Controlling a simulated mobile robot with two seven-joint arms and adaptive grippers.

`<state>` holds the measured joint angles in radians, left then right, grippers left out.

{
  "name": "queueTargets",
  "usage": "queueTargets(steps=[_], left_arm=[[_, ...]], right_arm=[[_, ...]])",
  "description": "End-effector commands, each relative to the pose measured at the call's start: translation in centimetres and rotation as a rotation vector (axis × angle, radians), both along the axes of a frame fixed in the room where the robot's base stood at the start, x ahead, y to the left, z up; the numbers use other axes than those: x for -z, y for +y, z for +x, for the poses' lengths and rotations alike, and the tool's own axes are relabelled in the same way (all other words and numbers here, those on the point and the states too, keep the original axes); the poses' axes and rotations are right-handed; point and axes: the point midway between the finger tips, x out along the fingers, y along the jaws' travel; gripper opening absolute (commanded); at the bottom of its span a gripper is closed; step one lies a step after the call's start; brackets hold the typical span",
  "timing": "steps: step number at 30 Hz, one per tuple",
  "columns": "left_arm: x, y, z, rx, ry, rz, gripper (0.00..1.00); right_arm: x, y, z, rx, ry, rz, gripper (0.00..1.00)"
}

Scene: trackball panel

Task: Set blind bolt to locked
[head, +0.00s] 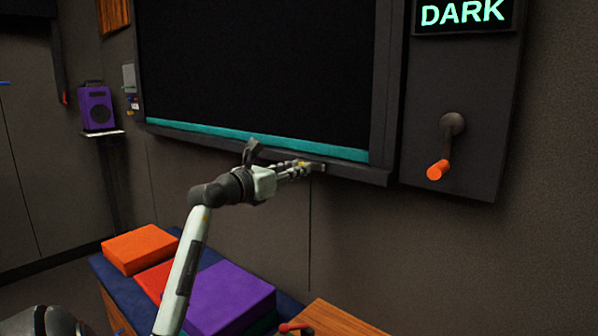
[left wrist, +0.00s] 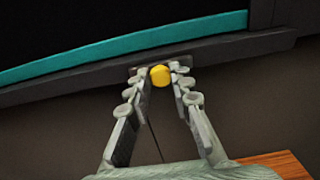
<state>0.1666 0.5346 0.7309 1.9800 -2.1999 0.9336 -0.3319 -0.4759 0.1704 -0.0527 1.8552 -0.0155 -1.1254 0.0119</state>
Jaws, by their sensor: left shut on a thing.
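The blind is a large black panel with a teal strip (head: 250,138) along its bottom, above a dark sill (head: 345,171). A small yellow knob (left wrist: 160,76), apparently the blind bolt, sits at the sill; only a bit of yellow (head: 302,163) shows in the head view. My left gripper (head: 312,165) reaches up to the sill from below. In the left wrist view its fingertips (left wrist: 160,73) are on either side of the yellow knob, shut on it. Which setting the bolt is in I cannot tell. My right gripper is not in view.
To the right, a panel holds a crank with an orange handle (head: 438,170) under a lit "DARK" sign (head: 462,13). Below my arm lie an orange block (head: 140,249) and a purple block (head: 232,298). A purple speaker (head: 96,108) stands on the left.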

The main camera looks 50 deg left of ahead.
Motion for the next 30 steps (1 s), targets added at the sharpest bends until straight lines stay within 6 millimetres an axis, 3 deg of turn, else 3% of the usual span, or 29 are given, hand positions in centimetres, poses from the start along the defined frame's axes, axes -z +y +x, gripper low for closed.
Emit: queueTargets(steps=[1, 2, 7, 19, 30], left_arm=[[-0.1, 0.4, -0.1, -0.01, -0.003, 0.002, 0.0], [-0.1, 0.4, -0.1, -0.01, -0.003, 0.002, 0.22], [-0.1, 0.3, -0.1, -0.009, -0.003, 0.002, 0.41], [0.0, 0.2, -1.0, -0.007, -0.001, 0.002, 0.41], [0.0, -0.7, -8.3, -0.009, 0.0, 0.002, 0.41]], right_arm=[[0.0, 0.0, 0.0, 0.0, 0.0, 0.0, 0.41], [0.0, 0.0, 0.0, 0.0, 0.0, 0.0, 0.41], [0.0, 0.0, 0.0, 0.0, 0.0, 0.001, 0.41], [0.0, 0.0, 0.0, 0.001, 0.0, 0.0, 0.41], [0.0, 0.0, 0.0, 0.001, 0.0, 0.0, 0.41]])
